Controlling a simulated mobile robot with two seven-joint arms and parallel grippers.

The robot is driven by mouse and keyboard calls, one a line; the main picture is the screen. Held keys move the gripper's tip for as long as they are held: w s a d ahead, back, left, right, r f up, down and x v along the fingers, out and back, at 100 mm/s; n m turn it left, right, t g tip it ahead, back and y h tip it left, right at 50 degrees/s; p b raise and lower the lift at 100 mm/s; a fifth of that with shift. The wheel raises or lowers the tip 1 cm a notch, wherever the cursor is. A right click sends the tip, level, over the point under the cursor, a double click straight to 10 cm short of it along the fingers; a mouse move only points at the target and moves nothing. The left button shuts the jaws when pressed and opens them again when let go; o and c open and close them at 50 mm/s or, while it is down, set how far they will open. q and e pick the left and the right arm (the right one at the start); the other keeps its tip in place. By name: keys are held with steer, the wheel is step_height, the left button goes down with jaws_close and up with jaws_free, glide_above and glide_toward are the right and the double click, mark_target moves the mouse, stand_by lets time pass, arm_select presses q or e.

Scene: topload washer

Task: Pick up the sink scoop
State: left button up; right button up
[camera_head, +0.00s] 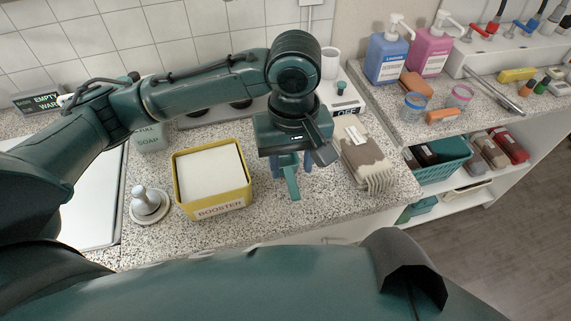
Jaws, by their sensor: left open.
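No other thing in view is clearly the sink scoop. My right gripper is not in view.
The yellow booster box (213,212) with white contents stands left of the gripper, with a metal knob on a round base (147,203) farther left. The counter front (320,213) is bare. Bottles (386,58) stand back right.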

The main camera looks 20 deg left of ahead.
mark_target(292, 183)
arm_select(q)
steer(key=shift+s+d+f, duration=0.1)
steer(key=shift+s+f, duration=0.05)
steer(key=shift+f, duration=2.8)
steer(key=shift+c, duration=0.5)
jaws_close()
